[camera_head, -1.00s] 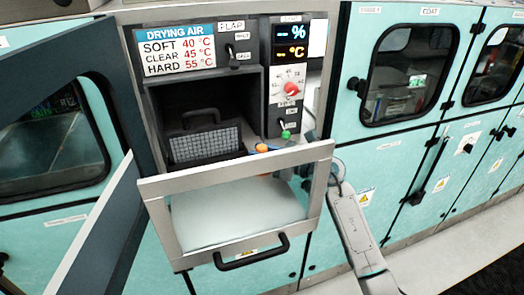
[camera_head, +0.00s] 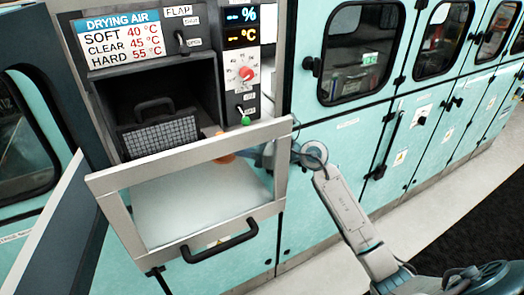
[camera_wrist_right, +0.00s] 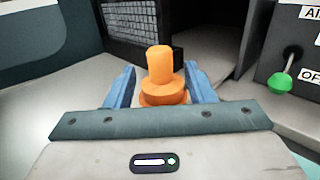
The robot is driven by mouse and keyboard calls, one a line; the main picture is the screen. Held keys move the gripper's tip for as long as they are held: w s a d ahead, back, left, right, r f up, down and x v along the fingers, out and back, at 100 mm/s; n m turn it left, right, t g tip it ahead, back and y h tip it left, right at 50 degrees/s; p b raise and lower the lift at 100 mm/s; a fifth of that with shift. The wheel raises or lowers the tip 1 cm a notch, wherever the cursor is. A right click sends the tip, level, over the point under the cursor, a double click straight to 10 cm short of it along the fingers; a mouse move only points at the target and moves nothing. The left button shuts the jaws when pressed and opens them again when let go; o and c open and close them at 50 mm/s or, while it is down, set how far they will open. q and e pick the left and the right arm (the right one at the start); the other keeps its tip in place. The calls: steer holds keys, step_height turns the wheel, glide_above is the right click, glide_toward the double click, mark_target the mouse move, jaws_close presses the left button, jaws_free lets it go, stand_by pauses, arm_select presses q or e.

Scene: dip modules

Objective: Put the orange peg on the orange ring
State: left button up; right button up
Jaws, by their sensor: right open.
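In the right wrist view the orange peg (camera_wrist_right: 160,62) stands upright as a smooth cylinder. At its foot is a wider orange ring (camera_wrist_right: 163,93), and the peg rises from its middle; whether it is fully seated I cannot tell. My right gripper (camera_wrist_right: 160,76) is open, with one blue finger on each side of the orange pair and gaps visible. In the head view a small orange tip (camera_head: 219,133) shows above the flap's top bar, and more orange (camera_head: 222,158) shows through its pane. My left gripper is not in view.
The framed flap (camera_head: 190,160) stands open in front of the dryer chamber (camera_head: 140,90). A dark mesh basket (camera_head: 160,137) sits in the chamber. A control panel with a green knob (camera_head: 245,120) is to the right. Teal cabinets (camera_head: 350,120) line the right side.

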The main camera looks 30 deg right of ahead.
steer(key=b+v, duration=0.2)
steer(key=v, duration=0.5)
steer(key=shift+b, duration=0.4)
